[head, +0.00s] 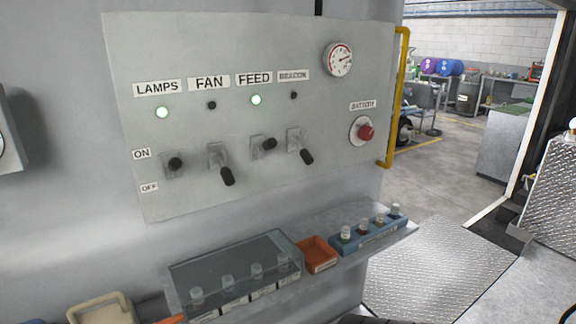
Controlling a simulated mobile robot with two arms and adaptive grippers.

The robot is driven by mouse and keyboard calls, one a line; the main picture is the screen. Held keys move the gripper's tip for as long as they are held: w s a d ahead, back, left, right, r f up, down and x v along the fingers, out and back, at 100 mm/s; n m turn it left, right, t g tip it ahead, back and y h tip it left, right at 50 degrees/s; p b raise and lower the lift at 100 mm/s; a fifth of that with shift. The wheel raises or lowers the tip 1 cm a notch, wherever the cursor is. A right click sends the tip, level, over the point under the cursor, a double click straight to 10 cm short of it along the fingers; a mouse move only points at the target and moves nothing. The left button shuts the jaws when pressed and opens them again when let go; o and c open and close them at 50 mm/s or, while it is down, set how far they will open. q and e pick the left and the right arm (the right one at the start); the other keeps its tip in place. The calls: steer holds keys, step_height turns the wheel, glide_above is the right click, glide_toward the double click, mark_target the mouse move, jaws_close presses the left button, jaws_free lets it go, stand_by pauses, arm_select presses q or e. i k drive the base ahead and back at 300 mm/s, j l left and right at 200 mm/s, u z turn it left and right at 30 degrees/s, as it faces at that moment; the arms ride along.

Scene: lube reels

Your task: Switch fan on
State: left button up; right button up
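The grey control panel (190,60) is on the wall, left of centre. The FAN label (209,83) sits above a dark, unlit indicator (212,105). Below it, the fan switch (227,176) has its black lever tilted down, toward the OFF label (149,188). The lamps switch (175,163) and feed switch (269,144) point up or outward, and their indicators glow green. Neither of my grippers is in view.
A red battery knob (366,132) and a round gauge (339,60) are at the panel's right. A yellow handrail (394,120) stands beside it. Below, a shelf (400,234) holds a clear-lidded box (235,265), an orange tray (318,254) and a blue rack (368,236) of small bottles.

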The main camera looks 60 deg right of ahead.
mark_target(226, 174)
steer(key=k+z, duration=0.1)
steer(key=z, duration=1.45)
steer(key=l+u, duration=0.5)
steer(key=l, duration=0.7)
